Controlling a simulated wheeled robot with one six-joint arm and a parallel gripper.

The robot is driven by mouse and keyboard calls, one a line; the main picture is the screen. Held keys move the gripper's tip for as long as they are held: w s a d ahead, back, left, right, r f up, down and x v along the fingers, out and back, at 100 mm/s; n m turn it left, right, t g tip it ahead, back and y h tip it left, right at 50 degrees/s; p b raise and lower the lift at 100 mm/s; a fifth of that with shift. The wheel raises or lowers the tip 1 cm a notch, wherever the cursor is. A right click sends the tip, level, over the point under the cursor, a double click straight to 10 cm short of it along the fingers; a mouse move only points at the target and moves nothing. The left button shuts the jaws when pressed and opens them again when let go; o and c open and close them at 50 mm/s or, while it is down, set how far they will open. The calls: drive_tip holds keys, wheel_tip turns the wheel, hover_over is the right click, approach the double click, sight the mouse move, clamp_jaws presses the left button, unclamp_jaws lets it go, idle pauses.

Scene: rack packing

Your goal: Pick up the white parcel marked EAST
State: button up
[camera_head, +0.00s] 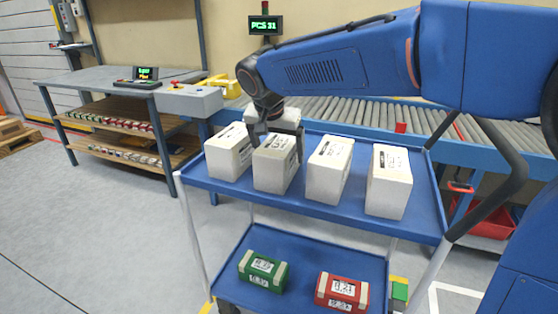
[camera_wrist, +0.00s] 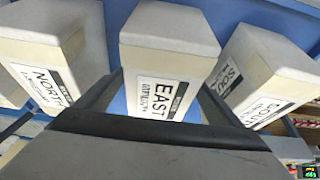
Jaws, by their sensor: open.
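The white parcel marked EAST (camera_wrist: 158,58) stands upright in the middle of the wrist view, its label facing the camera. In the head view it appears to be the second parcel from the left (camera_head: 271,176) on the cart's blue top shelf (camera_head: 235,197). My gripper (camera_head: 279,139) is open at this parcel's upper part. In the wrist view its fingers (camera_wrist: 158,88) appear on either side of the EAST label, with nothing gripped. I cannot tell whether they touch the parcel. The gripper body covers the lower part of the wrist view.
The NORTH parcel (camera_wrist: 40,55) and SOUTH parcel (camera_wrist: 262,70) stand close on either side. Another white parcel (camera_head: 389,182) stands at the shelf's right. The lower shelf holds a green box (camera_head: 263,271) and a red box (camera_head: 341,291). A roller conveyor (camera_head: 350,112) runs behind the cart.

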drive_tip(key=shift+f, duration=0.1)
drive_tip(key=shift+c, duration=0.3)
drive_tip(key=c, duration=1.5)
